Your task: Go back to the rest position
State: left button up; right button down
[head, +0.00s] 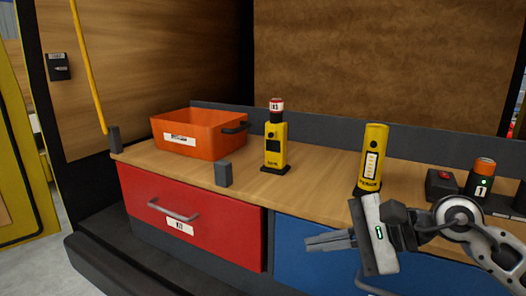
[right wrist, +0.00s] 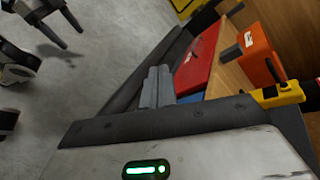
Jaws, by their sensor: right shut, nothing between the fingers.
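My right gripper (head: 312,242) is shut and empty in the head view. It hangs in the air in front of the bench, before the blue drawer front (head: 300,262). In the right wrist view its closed grey fingers (right wrist: 158,86) point toward the red drawer (right wrist: 200,55). My left gripper (right wrist: 70,38) shows at the top left of the right wrist view, over the grey floor. Its two dark fingers stand apart with nothing visible between them. It is not in the head view.
The wooden bench top (head: 225,172) carries an orange bin (head: 205,145), a yellow device with a red-and-white top (head: 275,145), a yellow cylinder (head: 374,145), a red-button box (head: 441,184) and an orange-topped black device (head: 481,178). A grey post (head: 223,174) stands at the front edge.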

jog(key=s+a+m+t+y, duration=0.35)
jog(key=m+t+y, duration=0.3)
jog(key=m, duration=1.35)
jog(key=d+f+m+t+h+p, duration=0.15)
jog(key=f+m+h, duration=0.25)
jog(key=m, duration=0.5)
jog(key=s+d+f+m+t+h, duration=0.1)
jog(key=d+f+m+t+h, duration=0.3)
jog(key=m, duration=0.5)
jog(key=d+f+m+t+h, duration=0.1)
jog(key=f+m+h, duration=0.4)
jog(key=m, duration=0.4)
jog(key=s+f+m+g+h, duration=0.2)
jog(key=s+f+m+g, duration=0.4)
jog(key=s+f+m, duration=0.5)
notch_tip(320, 180, down, 2)
jog(key=shift+d+f+m, duration=0.1)
jog(key=shift+d+m, duration=0.3)
jog(key=shift+d, duration=0.05)
jog(key=shift+s+h, duration=0.1)
jog(key=shift+h, duration=0.15)
